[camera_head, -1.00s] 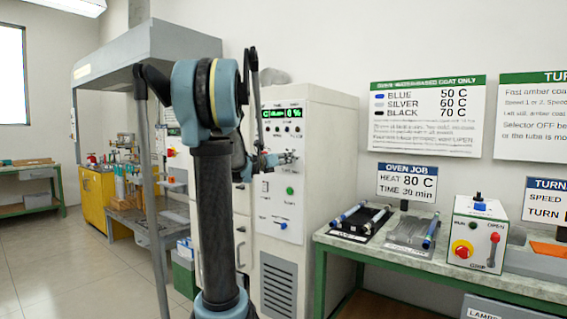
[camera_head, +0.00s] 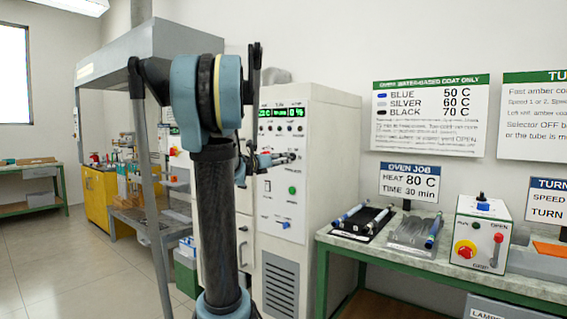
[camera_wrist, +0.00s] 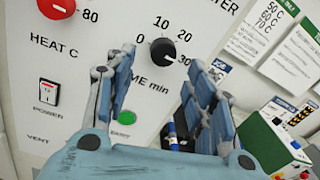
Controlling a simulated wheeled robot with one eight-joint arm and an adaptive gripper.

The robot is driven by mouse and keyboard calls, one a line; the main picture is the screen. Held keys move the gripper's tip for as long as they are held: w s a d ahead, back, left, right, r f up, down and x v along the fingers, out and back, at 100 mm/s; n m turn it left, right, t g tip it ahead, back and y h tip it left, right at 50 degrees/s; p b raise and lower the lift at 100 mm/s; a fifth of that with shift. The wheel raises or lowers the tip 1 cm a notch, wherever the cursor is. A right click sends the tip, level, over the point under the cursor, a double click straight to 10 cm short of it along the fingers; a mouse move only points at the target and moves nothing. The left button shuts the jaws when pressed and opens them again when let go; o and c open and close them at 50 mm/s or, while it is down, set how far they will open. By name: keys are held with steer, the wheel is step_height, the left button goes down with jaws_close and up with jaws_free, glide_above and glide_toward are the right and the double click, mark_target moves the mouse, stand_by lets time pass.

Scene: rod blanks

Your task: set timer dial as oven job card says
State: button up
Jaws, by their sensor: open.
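The black timer dial (camera_wrist: 162,50) sits on the white oven panel above the "TIME min" label, with a "30" mark at its lower right. Which mark its pointer meets is too small to tell. My gripper (camera_wrist: 162,64) is open, its fingers on either side below the dial in the wrist view; contact is not visible. In the head view my gripper (camera_head: 289,158) is in front of the oven (camera_head: 325,145), hiding part of the panel. The oven job card (camera_head: 408,184) reads HEAT 80 C, TIME 30 min.
The red heat dial (camera_wrist: 57,7) is left of the timer dial, near an "80" mark. A green-framed bench (camera_head: 400,255) with rods and a control box (camera_head: 483,232) stands right of the oven.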

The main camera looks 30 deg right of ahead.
steer(key=v, duration=0.7)
stand_by(0.4)
